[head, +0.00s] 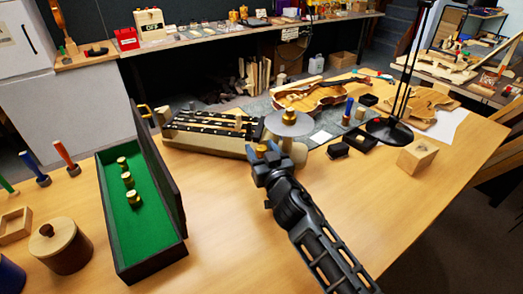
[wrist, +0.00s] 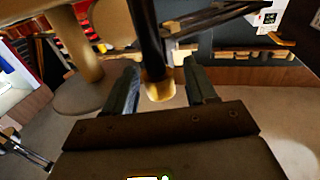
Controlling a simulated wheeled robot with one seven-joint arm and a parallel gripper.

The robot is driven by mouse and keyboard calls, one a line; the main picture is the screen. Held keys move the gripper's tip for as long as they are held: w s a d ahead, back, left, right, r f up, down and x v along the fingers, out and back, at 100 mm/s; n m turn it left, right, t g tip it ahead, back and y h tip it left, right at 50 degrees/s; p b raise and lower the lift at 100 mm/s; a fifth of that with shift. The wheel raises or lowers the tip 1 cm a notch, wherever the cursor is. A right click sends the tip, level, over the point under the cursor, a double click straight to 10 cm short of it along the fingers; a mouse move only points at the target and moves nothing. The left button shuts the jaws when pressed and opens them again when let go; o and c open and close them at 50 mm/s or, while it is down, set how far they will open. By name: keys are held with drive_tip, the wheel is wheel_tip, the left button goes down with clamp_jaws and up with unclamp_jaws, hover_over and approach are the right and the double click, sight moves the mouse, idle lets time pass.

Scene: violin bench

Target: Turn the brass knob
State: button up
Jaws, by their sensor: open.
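A small brass knob (wrist: 160,90) on a dark shaft shows between my gripper's two fingers in the wrist view. A brass piece, which looks like the same knob, shows at my gripper's tip in the head view (head: 261,150). My gripper (head: 268,165) is open, with one finger on each side of the knob; its fingers also show in the wrist view (wrist: 162,88). Gaps show between the knob and both fingers, and I cannot tell any contact. Just behind stands a grey disc (head: 276,127) with a brass cylinder (head: 289,116) on top.
A long black case (head: 176,205) with green lining holds several brass pieces at left. A wooden jar (head: 70,252) stands beside it. Behind are a rack of dark strips (head: 205,142), a violin (head: 310,95) and a black lamp (head: 388,130). A wooden block (head: 416,158) sits at right.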

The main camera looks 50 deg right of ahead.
drive_tip(key=b+v, duration=0.2)
drive_tip(key=v, duration=0.6)
drive_tip(key=shift+b, duration=0.35)
drive_tip(key=shift+w, duration=0.1)
